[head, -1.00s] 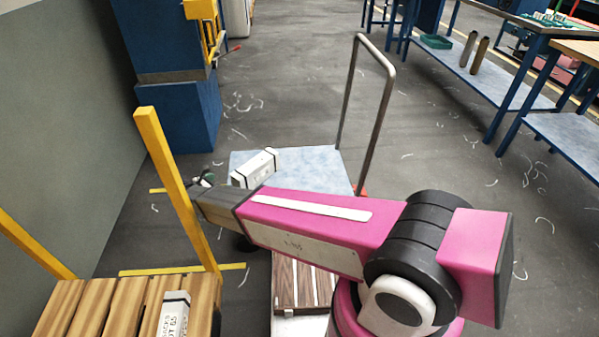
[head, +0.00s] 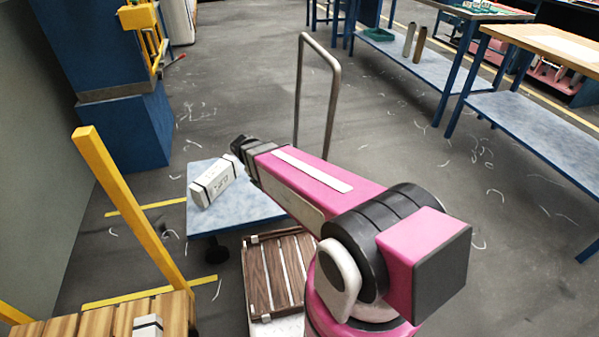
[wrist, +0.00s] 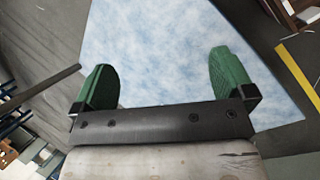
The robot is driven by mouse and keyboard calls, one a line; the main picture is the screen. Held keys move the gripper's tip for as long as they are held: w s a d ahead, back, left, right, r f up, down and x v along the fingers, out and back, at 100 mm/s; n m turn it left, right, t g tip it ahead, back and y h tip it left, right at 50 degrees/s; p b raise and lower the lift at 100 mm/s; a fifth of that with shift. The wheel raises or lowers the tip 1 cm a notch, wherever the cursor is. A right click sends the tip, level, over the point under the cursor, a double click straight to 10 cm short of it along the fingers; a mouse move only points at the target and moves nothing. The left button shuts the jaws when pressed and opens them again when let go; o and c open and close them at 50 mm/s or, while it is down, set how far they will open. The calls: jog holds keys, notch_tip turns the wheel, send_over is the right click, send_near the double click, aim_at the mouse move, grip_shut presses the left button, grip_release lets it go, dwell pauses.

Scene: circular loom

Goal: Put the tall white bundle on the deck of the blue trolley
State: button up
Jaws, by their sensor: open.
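A white bundle (head: 213,183) with dark straps and print rests on the left part of the blue trolley's deck (head: 246,203). It leans to one side in the picture; I cannot tell whether it stands or lies. My arm's end reaches over the deck, just right of the bundle's top, and the fingers are hidden in the head view. In the wrist view my gripper (wrist: 164,62) has its green fingers wide apart with nothing between them. Below it is the bare mottled blue deck (wrist: 165,40). The bundle is not visible in the wrist view.
Another white block (head: 147,327) lies on the slatted wooden pallet (head: 60,328) beside a yellow post (head: 130,205). A brown slatted crate (head: 280,275) is in front of the trolley. The trolley's grey handle (head: 302,90) rises behind my arm. Blue benches (head: 535,125) stand right.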

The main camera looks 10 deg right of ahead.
jog(key=s+d+r+m+y, duration=0.2)
jog(key=s+d+m, duration=0.1)
jog(key=d, duration=0.3)
jog(key=s+d+r+m+y, duration=0.2)
jog(key=s+d+r+m, duration=0.1)
jog(key=d+m, duration=0.3)
jog(key=shift+s+r+m+g+y, duration=0.3)
jog(key=shift+s+y, duration=0.1)
jog(key=shift+s, duration=0.2)
